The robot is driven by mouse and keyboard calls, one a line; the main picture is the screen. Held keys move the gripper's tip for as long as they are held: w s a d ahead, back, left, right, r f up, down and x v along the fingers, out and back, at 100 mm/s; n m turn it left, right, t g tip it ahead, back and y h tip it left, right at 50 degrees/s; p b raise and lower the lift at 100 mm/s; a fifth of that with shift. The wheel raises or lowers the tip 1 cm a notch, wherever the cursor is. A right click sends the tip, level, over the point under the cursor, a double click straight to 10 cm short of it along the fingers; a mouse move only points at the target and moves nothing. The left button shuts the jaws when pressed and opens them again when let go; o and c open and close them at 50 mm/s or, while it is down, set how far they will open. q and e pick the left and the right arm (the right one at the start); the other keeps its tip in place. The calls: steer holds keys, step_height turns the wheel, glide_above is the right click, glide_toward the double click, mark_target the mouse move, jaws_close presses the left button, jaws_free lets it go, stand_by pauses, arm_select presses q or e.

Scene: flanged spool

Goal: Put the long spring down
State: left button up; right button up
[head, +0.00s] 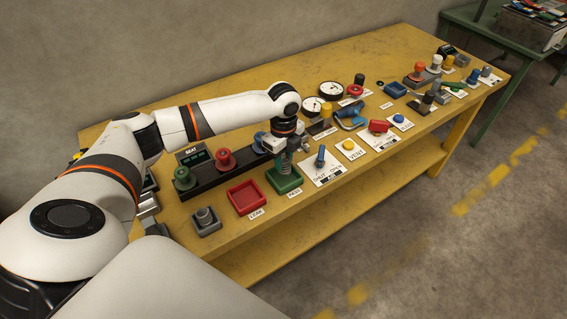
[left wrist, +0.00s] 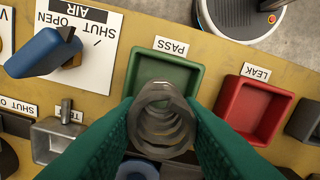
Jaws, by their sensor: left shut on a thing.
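My left gripper (left wrist: 162,125) is shut on the long spring (left wrist: 160,112), a grey coil seen end-on between the green fingers in the left wrist view. In the head view the spring (head: 285,163) hangs upright below my left gripper (head: 284,150), over the green tray (head: 287,185). The green tray also shows in the left wrist view (left wrist: 194,75), labelled PASS, behind the spring. I cannot tell whether the spring touches the tray's floor. My right gripper is not in view.
A red tray (head: 238,201) labelled LEAK is beside the green one. A black rack (head: 203,180) holding green, red and blue spools is behind. A panel with a blue lever (head: 320,157) is right of the green tray.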

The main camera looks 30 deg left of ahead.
mark_target(283, 166)
arm_select(q)
steer(key=shift+f, duration=1.4)
steer(key=shift+f, duration=0.35)
steer(key=o, duration=1)
steer(key=shift+r, duration=0.1)
step_height(283, 166, up, 11)
steer(key=shift+r+b, duration=0.1)
steer(key=shift+b, duration=0.5)
steer(key=shift+r, duration=0.7)
